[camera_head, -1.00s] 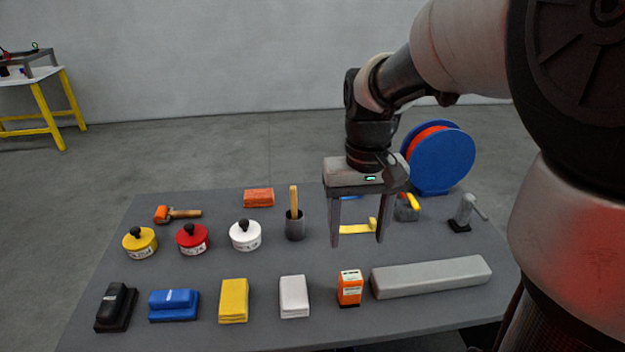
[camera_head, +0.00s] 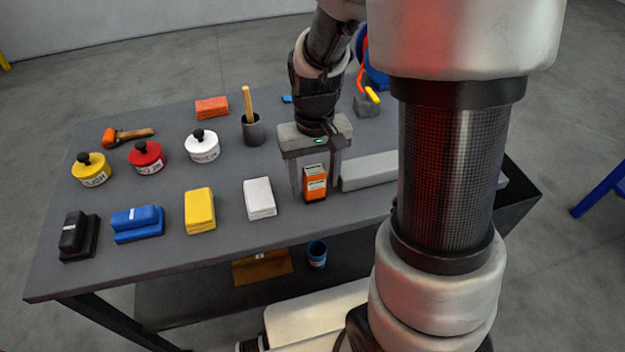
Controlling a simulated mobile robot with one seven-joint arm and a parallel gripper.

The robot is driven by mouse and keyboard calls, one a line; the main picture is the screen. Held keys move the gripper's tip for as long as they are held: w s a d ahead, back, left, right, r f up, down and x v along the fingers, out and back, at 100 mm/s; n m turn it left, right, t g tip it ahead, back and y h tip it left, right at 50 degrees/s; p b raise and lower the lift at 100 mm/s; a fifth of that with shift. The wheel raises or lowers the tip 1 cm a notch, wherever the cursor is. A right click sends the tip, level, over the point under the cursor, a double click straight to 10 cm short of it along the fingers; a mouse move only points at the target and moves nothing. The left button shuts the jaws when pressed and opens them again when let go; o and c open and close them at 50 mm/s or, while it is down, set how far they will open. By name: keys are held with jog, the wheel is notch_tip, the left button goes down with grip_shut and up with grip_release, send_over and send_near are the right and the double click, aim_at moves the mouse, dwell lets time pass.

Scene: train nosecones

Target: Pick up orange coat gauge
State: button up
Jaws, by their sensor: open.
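The orange coat gauge (camera_head: 315,183) is a small upright orange box with a pale label and dark base. It stands near the front edge of the grey table, right of a white folded cloth. My gripper (camera_head: 315,192) points down at the gauge, open, with one finger showing on its left and the other close to its right side. The gauge shows in front of or between the fingers; I cannot tell whether either finger touches it.
A long grey block (camera_head: 370,171) lies close to the right of the gauge. The white cloth (camera_head: 259,199) and yellow cloth (camera_head: 200,211) lie to its left. My arm hides the right side.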

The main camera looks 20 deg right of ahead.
jog(key=shift+f, duration=0.45)
jog(key=shift+c, duration=0.5)
jog(key=c, duration=1.1)
jog(key=shift+r, duration=0.15)
